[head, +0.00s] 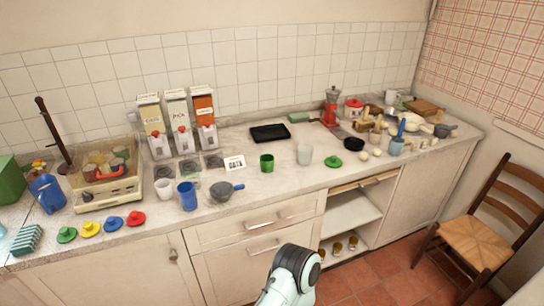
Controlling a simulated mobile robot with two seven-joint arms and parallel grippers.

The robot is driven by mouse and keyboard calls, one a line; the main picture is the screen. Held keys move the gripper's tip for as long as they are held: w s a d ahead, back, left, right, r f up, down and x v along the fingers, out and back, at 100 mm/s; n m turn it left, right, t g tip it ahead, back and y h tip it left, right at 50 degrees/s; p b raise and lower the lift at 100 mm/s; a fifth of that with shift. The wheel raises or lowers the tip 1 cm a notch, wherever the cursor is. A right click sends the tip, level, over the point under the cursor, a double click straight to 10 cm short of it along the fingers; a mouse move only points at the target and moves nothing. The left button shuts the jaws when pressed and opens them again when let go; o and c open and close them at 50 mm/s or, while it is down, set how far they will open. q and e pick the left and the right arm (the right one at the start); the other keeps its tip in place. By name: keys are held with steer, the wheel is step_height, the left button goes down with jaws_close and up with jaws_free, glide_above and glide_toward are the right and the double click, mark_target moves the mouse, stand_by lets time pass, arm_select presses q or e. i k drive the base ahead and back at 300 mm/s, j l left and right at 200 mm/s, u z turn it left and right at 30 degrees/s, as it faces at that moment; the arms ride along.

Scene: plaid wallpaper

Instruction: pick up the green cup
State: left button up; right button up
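The green cup (267,163) stands upright on the countertop, near the middle of its front part. A pale, whitish cup (304,154) stands to its right, and a small card with writing (234,163) stands to its left. The cup's visible side is unobstructed and nothing touches it. Part of one of my arms shows at the bottom middle, well below and in front of the counter. Neither of my grippers shows in the head view.
A grey pan (222,191) and blue cup (187,196) stand left of the green cup; a black tray (270,133) lies behind it. A green lid (333,161) lies to the right. A chair (476,243) stands at right.

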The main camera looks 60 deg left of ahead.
mark_target(266, 168)
steer(key=k+j+u, duration=0.1)
steer(key=u, duration=1.5)
steer(key=i+l+u, duration=0.4)
steer(key=l, duration=0.4)
steer(key=i, duration=0.1)
